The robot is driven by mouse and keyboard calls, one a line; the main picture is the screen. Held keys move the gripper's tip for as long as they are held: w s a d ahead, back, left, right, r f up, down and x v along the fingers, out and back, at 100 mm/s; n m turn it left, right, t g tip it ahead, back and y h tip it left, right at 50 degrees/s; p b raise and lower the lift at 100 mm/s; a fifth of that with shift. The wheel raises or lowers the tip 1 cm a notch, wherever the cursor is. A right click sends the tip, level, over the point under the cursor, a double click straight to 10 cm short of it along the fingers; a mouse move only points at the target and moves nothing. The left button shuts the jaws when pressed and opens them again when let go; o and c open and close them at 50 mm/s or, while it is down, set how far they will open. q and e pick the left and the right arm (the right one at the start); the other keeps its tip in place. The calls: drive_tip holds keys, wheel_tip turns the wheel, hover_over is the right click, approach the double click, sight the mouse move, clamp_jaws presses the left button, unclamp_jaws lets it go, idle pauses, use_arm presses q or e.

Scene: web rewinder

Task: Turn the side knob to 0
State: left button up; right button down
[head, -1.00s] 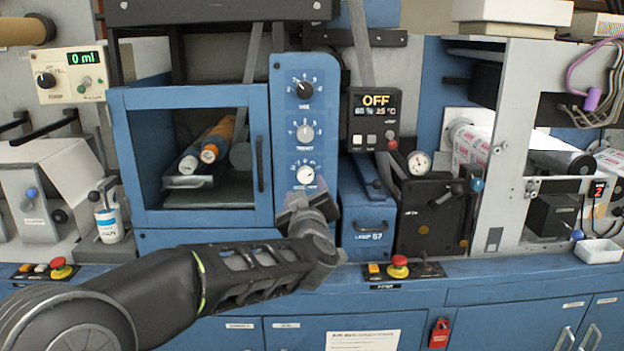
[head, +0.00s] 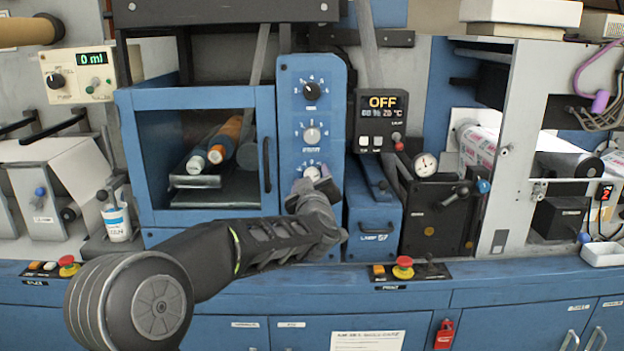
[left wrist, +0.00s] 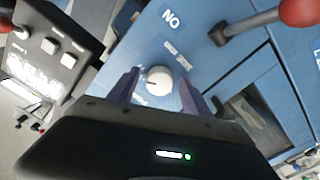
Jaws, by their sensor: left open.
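I cannot read which label says side. My left gripper (head: 313,187) is at the bottom knob and partly covers it and its scale. In the left wrist view the white knob (left wrist: 158,80) lies between the two open fingers of my left gripper (left wrist: 158,88), with a small dark pointer mark toward the picture's left. Gaps seem to show beside the knob. My right gripper is out of view.
Left of the panel is a blue framed cabinet (head: 128,160) with a dark handle. To the right are a control box (head: 380,122) reading OFF and a blue box (head: 374,235) with a handle. A red stop button (head: 402,262) sits on the ledge below.

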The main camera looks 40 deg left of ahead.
use_arm(q)
clamp_jaws()
idle(0.5)
drive_tip(key=shift+f+n+b, duration=0.1)
drive_tip(key=shift+n+b, duration=4.05)
drive_tip(key=shift+n, duration=1.85)
